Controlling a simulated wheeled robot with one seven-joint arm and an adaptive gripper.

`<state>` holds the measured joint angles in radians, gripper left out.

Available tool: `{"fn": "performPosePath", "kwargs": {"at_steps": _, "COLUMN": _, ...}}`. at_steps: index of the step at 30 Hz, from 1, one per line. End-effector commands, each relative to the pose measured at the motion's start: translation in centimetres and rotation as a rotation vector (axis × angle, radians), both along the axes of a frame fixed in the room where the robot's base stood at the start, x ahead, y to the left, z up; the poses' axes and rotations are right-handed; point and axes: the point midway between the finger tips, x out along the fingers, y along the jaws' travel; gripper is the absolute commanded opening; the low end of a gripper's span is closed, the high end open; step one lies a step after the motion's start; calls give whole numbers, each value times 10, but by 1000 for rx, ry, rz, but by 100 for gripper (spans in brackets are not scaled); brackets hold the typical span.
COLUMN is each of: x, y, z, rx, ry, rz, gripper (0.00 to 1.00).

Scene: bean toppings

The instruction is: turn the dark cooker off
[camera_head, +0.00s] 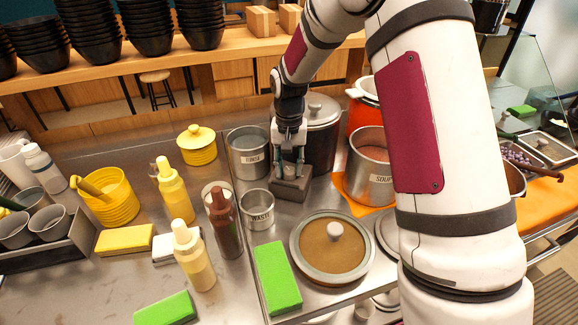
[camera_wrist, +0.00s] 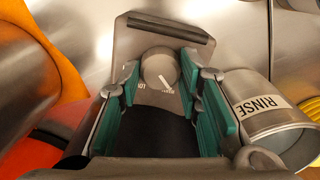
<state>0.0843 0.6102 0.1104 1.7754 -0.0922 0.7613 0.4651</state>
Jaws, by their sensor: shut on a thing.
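The dark cooker (camera_head: 322,128) stands on the steel counter with a steel lid on top. Its control box (camera_head: 291,190) juts out at its front, below my gripper (camera_head: 290,163). In the wrist view the round grey knob (camera_wrist: 158,66) sits on the control panel (camera_wrist: 128,50), its white pointer line slanting toward the lower right. Small white lettering beside it is only partly legible. My gripper (camera_wrist: 163,95) has its teal-padded fingers on either side of the knob and is shut on it. The fingers partly cover the panel's markings.
A steel RINSE pot (camera_head: 248,152) stands close left of the cooker, and a WASTE pot (camera_head: 257,209) in front. A SOUP pot (camera_head: 371,165) and an orange-red cooker (camera_head: 361,115) are close on the right. A round lidded pot (camera_head: 304,256) sits nearer the front.

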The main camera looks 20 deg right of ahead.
Motion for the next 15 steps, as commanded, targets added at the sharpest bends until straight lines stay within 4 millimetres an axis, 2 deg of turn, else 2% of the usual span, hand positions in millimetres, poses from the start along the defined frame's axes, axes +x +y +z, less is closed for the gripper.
{"fn": "performPosePath", "kwargs": {"at_steps": 6, "x": 0, "y": 0, "z": 0, "rx": 1, "ry": 0, "rz": 172, "gripper": 4}}
{"fn": "performPosePath", "kwargs": {"at_steps": 15, "x": 0, "y": 0, "z": 0, "rx": 1, "ry": -1, "rz": 341, "gripper": 4}}
